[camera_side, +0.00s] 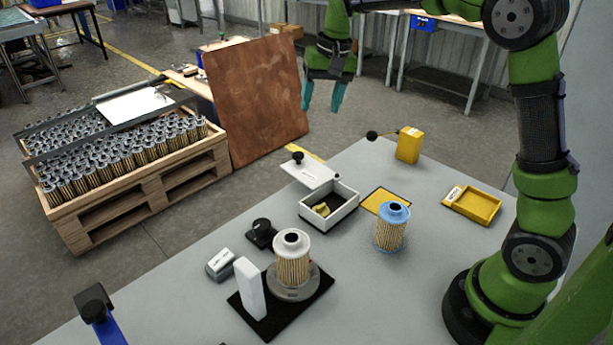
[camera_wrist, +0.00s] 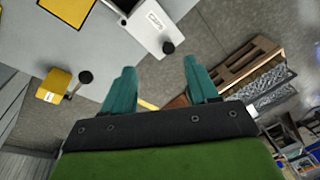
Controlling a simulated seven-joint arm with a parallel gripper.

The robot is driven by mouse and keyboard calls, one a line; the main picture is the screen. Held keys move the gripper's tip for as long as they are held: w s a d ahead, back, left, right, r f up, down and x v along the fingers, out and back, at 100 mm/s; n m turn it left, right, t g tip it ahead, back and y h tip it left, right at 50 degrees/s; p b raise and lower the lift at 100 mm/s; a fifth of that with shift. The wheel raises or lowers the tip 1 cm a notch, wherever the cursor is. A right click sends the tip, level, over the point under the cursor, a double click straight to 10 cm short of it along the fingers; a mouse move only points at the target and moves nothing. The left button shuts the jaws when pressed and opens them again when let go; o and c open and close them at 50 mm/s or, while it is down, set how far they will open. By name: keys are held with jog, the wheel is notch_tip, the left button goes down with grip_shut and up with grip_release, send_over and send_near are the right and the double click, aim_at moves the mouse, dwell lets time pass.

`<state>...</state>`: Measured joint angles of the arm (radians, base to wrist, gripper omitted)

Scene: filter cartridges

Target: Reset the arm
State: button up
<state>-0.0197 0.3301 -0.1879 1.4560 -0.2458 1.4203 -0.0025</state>
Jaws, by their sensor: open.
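My gripper (camera_side: 323,95) is open, with its teal fingers apart and nothing between them. In the side view it hangs in the air beyond the far edge of the grey table, well above everything on it. Its fingers also show in the wrist view (camera_wrist: 162,88). A white-capped filter cartridge (camera_side: 292,258) stands upright on a round holder on a black base plate (camera_side: 321,291). A blue-capped filter cartridge (camera_side: 391,228) stands upright by a yellow square (camera_side: 378,200) on the table. My gripper is apart from both cartridges.
A white box (camera_side: 329,206) has its lid (camera_side: 310,171) beside it. A yellow block (camera_side: 408,145) and yellow tray (camera_side: 473,205) sit towards the right. A white upright block (camera_side: 250,288) stands near the front. A pallet crate (camera_side: 150,180) of cartridges and a brown board (camera_side: 258,98) stand beyond the table.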

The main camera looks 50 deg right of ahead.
jog(key=s+a+n+t, duration=0.1)
jog(key=s+a+t, duration=0.1)
jog(key=s, duration=0.9)
jog(key=s+a+n+t+y, duration=0.1)
jog(key=s+a, duration=0.4)
jog(key=s, duration=0.7)
jog(key=shift+a+r+n+t, duration=0.2)
jog(key=shift+r+n+t, duration=0.25)
jog(key=shift+t, duration=0.65)
